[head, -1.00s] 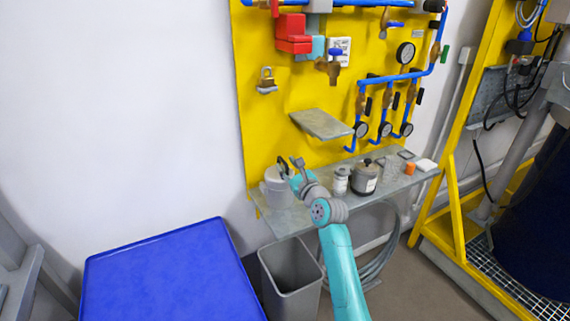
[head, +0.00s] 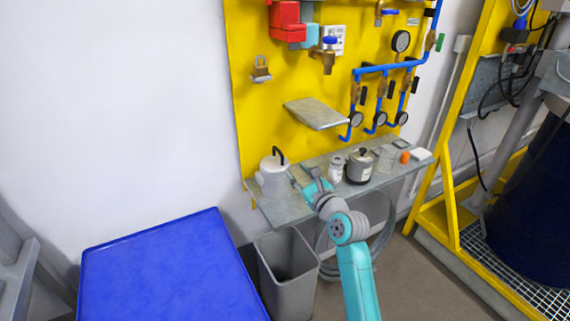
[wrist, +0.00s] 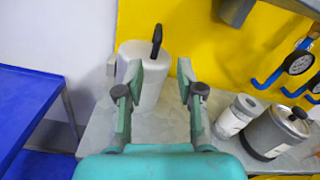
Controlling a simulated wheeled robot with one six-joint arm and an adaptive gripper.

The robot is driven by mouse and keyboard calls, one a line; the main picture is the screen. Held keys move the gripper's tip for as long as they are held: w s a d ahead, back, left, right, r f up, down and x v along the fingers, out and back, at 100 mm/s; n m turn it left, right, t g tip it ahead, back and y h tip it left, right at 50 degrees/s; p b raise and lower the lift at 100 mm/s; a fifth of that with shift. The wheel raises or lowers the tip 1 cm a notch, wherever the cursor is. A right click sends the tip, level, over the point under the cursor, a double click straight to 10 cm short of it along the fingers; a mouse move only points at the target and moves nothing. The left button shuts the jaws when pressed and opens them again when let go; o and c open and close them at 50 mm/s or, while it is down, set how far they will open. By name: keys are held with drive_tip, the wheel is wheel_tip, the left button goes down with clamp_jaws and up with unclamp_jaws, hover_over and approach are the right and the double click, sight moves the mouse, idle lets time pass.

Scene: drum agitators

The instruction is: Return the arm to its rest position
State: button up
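My arm is teal and grey and reaches up from the bottom of the head view. My gripper (head: 311,176) is in front of the grey shelf (head: 285,211), right of a white canister (head: 272,178) with a black handle or spout. In the wrist view my gripper (wrist: 160,78) has its two fingers apart with nothing held between them. The canister (wrist: 151,92) stands upright on the shelf beyond the fingers, partly hidden by the left one.
A small white jar (head: 336,170) and a grey pot (head: 359,168) stand on the shelf to the right. A grey bin (head: 287,291) is below. A blue table (head: 165,270) is at left. A yellow panel (head: 265,110) with blue pipes and gauges rises behind.

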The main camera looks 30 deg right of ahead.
drive_tip(key=s+a+f+n+g+h, duration=0.1)
drive_tip(key=s+a+f+n, duration=0.4)
drive_tip(key=s, duration=0.4)
drive_tip(key=s+a+f+n, duration=0.2)
drive_tip(key=s+f+n, duration=0.2)
drive_tip(key=s+f, duration=0.4)
drive_tip(key=s+a+f+n+g+h, duration=0.1)
drive_tip(key=s+a+f+n, duration=0.4)
drive_tip(key=s, duration=0.4)
drive_tip(key=s+a+r+n+y, duration=0.1)
drive_tip(key=s+a+r+n, duration=0.1)
drive_tip(key=s+n, duration=0.7)
drive_tip(key=s+a+r+n+g+y, duration=0.1)
drive_tip(key=s+n, duration=0.8)
drive_tip(key=s, duration=1)
drive_tip(key=shift+a+r, duration=0.8)
